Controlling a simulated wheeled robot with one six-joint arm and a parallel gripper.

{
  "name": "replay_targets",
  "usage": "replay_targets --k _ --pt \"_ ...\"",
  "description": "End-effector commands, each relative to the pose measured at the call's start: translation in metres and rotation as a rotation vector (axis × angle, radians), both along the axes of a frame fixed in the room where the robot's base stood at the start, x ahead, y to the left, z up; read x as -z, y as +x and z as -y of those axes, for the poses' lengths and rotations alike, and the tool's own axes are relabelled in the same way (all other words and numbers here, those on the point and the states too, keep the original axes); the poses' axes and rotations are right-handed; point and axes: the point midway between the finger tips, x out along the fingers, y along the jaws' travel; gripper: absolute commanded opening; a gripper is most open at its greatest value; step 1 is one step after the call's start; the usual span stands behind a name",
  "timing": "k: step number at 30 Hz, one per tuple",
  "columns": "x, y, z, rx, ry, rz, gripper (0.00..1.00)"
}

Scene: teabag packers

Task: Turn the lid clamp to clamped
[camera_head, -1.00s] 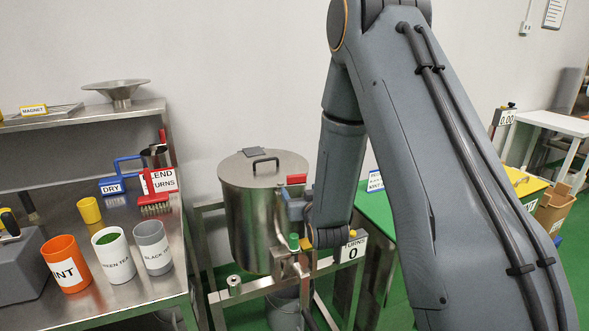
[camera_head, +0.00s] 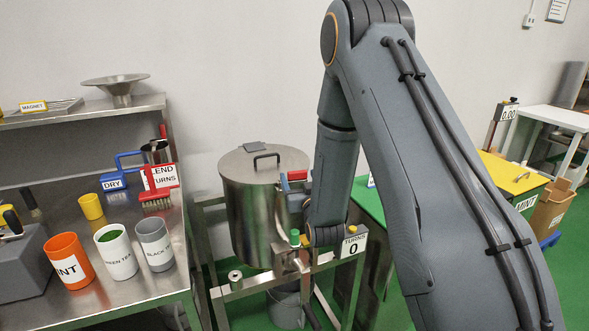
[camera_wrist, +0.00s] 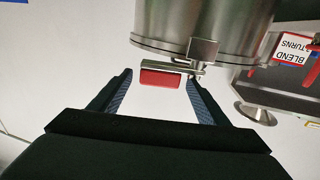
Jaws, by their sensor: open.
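The lid clamp shows as a red handle (camera_head: 297,175) at the right rim of the steel drum (camera_head: 255,215). In the wrist view, the red block of the clamp handle (camera_wrist: 161,78) sits on a metal bar below a bracket on the drum wall (camera_wrist: 205,22). My gripper (camera_wrist: 160,76) is open, with one finger on each side of the red handle. Gaps show between the handle and both fingers, and I see no contact. In the head view my gripper is beside the drum's upper right side, partly hidden by my arm. The lid (camera_head: 262,163) lies on the drum.
A steel bench (camera_head: 120,295) on the left carries the cups and brushes. A bucket (camera_head: 287,308) stands under the drum. My arm hides much of the right side.

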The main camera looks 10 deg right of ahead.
Motion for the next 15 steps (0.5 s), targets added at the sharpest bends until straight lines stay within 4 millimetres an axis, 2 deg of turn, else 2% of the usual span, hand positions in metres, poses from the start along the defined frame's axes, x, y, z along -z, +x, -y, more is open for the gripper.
replay_targets --k 9,15 --pt "-0.001 0.048 0.000 0.000 0.000 0.000 0.70" --pt "-0.001 0.064 -0.001 0.000 0.000 -0.001 0.70"
